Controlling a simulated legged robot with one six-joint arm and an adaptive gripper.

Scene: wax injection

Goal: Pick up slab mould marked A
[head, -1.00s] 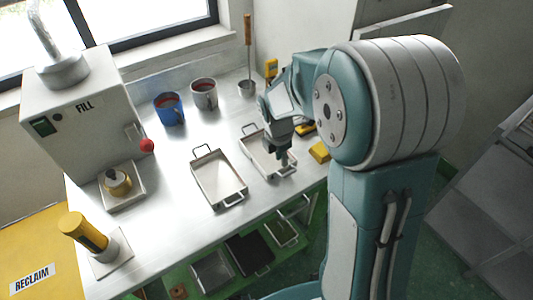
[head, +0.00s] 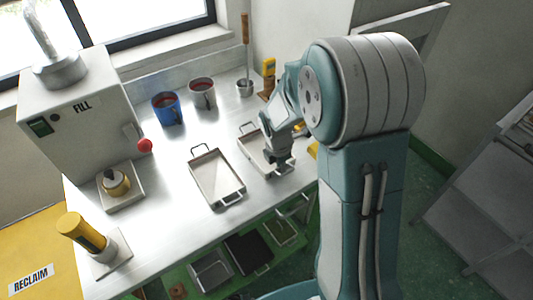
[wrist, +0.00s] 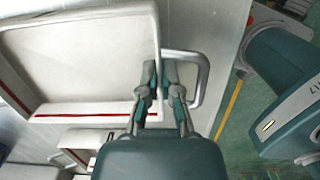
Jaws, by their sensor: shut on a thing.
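Two shallow pale trays with wire handles lie on the steel bench. My gripper (head: 281,168) is at the near end of the right slab mould (head: 250,144). In the wrist view my gripper (wrist: 160,84) is shut on this mould's end rim (wrist: 157,28), beside its grey handle (wrist: 203,75). The mould (wrist: 80,62) has a pale floor and red lines along its sides. The left tray (head: 216,176) lies apart from it. No letter A is legible on either tray. I cannot tell whether the held mould is clear of the bench.
The filling machine (head: 75,115), a blue mug (head: 167,109), a grey mug (head: 202,94) and a small pot with a ladle (head: 244,88) stand on the bench. A yellow-handled tool (head: 83,233) stands front left. Darker trays (head: 246,252) lie on a green shelf below.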

